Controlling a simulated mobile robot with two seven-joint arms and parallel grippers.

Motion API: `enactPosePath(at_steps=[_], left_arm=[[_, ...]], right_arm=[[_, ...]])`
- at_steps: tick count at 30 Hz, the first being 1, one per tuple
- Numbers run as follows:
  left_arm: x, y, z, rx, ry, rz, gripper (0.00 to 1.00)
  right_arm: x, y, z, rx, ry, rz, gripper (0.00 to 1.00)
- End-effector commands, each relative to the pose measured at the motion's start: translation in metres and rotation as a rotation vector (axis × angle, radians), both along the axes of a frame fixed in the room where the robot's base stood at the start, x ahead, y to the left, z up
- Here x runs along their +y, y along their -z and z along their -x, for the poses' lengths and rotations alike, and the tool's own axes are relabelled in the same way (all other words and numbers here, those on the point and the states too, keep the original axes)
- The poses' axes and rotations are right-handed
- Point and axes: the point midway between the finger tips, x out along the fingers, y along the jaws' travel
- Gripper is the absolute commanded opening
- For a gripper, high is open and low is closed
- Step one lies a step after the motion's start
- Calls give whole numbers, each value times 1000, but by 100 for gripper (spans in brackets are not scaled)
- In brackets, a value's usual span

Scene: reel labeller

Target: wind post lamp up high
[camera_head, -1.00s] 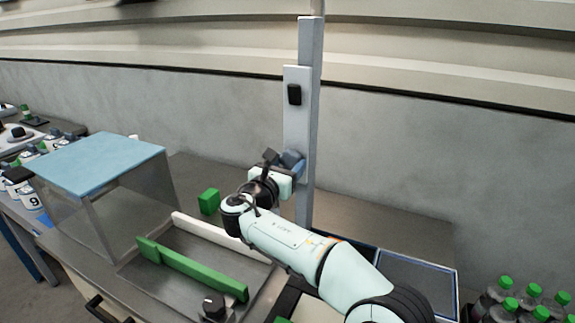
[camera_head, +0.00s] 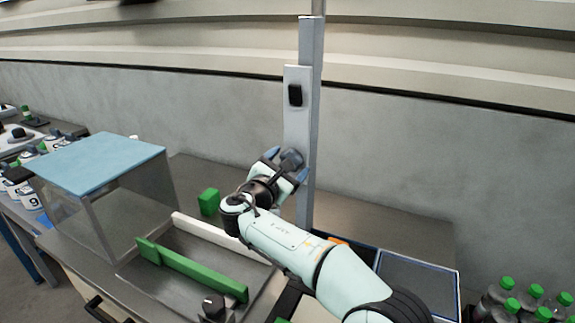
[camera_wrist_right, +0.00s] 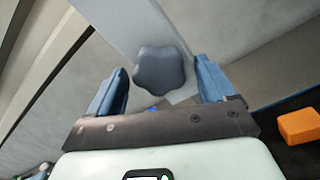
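No lamp head shows. My right gripper (camera_head: 287,164) is at the knob with its blue fingers apart, one on each side. In the right wrist view, the knob (camera_wrist_right: 162,70) sits between the open fingers (camera_wrist_right: 163,80), with gaps visible on both sides. My left gripper is not in view.
A clear box with a blue lid (camera_head: 95,163) stands left of my arm. A green bar (camera_head: 190,270) and a green block (camera_head: 209,202) are nearby. A dark blue-rimmed tray (camera_head: 420,275) and several green-capped bottles (camera_head: 505,295) are at right.

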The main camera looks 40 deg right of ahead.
Motion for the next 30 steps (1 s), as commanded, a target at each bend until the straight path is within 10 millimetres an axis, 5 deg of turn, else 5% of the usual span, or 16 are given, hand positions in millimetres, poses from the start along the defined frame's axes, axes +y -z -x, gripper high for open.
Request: enactPosePath(at_steps=[8,21,30], left_arm=[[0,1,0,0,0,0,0],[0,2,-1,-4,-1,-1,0],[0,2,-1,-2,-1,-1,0]], right_arm=[[8,0,4,1,-2,0,83],[90,-1,45,0,-4,0,83],[118,0,61,0,-1,0,83]])
